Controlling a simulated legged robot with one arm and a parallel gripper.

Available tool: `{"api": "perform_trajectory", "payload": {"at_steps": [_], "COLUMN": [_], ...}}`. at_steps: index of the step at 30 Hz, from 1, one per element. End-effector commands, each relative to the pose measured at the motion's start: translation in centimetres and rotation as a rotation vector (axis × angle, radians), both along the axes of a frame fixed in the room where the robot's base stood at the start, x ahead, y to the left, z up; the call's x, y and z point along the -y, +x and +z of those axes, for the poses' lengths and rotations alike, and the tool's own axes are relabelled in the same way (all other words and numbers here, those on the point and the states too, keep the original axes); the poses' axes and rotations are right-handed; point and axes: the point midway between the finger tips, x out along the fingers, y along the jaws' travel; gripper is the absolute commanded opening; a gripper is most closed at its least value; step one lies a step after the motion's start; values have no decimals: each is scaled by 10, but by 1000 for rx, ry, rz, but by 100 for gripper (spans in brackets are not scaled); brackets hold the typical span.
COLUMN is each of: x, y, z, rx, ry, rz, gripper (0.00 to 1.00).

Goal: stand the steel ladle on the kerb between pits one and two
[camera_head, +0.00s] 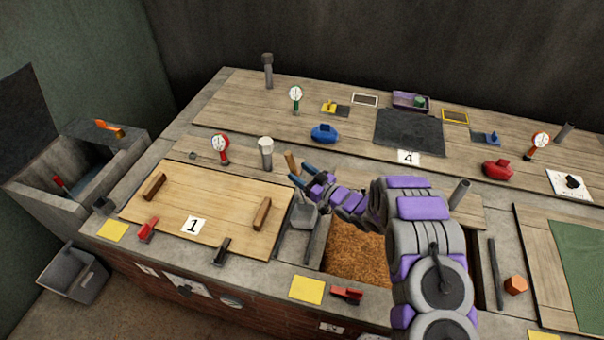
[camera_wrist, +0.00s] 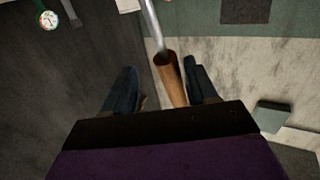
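A tool with a brown wooden handle (camera_wrist: 171,80) and steel shaft (camera_wrist: 151,22), apparently the ladle, lies between my fingers in the wrist view. My gripper (camera_head: 302,176) is open around the handle, with a clear gap on the left finger's side and the right finger close beside it. In the head view a brown handle (camera_head: 292,163) shows just beyond my fingertips, and a grey steel pan-like piece (camera_head: 304,214) is below them; their connection is hidden. Pit one has a wooden lid marked 1 (camera_head: 193,225). Pit two holds brown grain (camera_head: 352,255). The grey kerb (camera_head: 296,250) runs between them.
A dark bar (camera_head: 315,242) lies along the kerb. A yellow card (camera_head: 307,289) and red clamp (camera_head: 346,294) are at the front edge. A pale cylinder (camera_head: 265,152) and red-rimmed gauge (camera_head: 220,147) stand behind the lid. My arm covers part of pit two.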

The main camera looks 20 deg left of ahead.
Motion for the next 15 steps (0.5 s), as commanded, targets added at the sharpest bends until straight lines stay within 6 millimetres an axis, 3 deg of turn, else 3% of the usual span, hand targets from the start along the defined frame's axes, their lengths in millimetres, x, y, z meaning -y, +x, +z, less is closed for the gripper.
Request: {"api": "perform_trajectory", "payload": {"at_steps": [11, 15], "x": [12, 32], "y": [-3, -13], "z": [1, 1], "rx": [-1, -1], "ry": [-2, -7], "rz": [-5, -7], "gripper": [57, 57]}}
